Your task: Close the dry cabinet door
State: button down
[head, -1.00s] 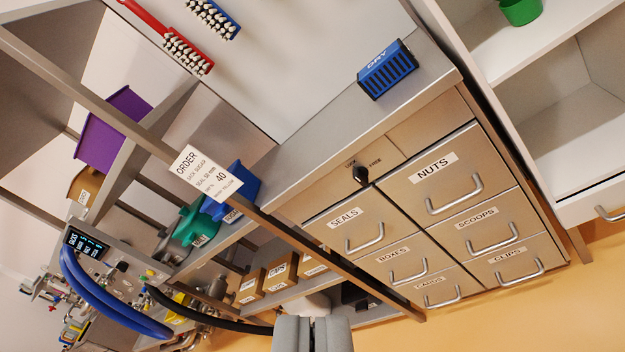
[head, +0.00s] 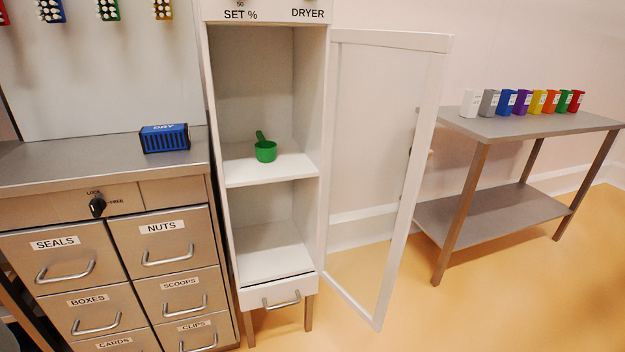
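The dry cabinet (head: 325,130) is a tall white unit in the middle of the head view, with "SET %" and "DRYER" lettering on its top panel. Its door (head: 433,110), a white frame around a clear pane, stands wide open, hinged on the cabinet's right side and swung out to the right. A small handle (head: 430,158) seems to show near the door's free edge. A green scoop (head: 265,150) sits on the middle shelf. My gripper is not in the current view.
Steel drawers (head: 110,270) and a counter with a blue "DRY" box (head: 165,138) stand left of the cabinet. A steel table (head: 530,122) with several coloured containers stands right, behind the door. The yellow floor in front of the door is clear.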

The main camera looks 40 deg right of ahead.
aim_at(439, 44)
jog(key=l, duration=0.5)
jog(key=k+l+u, duration=0.1)
jog(key=l, duration=0.85)
jog(key=k+l+u, duration=0.15)
jog(key=l, duration=0.85)
jog(key=k+l+u, duration=0.1)
jog(key=l, duration=0.35)
jog(key=k+l, duration=0.1)
jog(key=l, duration=0.4)
